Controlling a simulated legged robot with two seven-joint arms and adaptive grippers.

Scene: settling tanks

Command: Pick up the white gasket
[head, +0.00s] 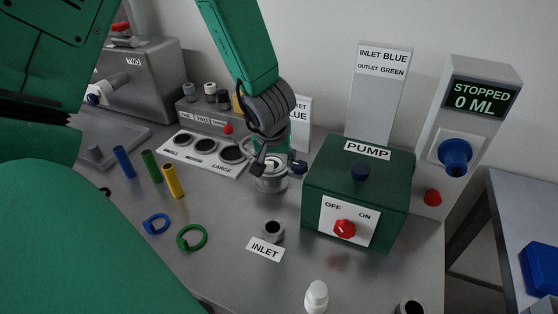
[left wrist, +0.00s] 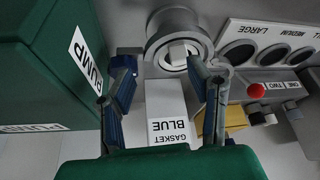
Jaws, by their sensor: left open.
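My left gripper (head: 278,166) is open over a round metal fitting (head: 271,184) on the bench, left of the green pump box. In the left wrist view its two fingers (left wrist: 163,64) stand apart near the fitting (left wrist: 158,42). A small pale piece (left wrist: 178,54) shows in the fitting's mouth, near the right finger. I cannot tell for sure whether it is the white gasket. Nothing is seen gripped. In the head view the fingers partly hide the fitting's top. My right gripper is not in view.
The pump box (head: 330,180) stands close right of the gripper. A plate with three dark round holes (head: 203,150) lies to the left. Blue (head: 156,223) and green (head: 192,238) rings lie at the front left. A metal inlet (head: 272,231) and white bottle (head: 316,297) stand in front.

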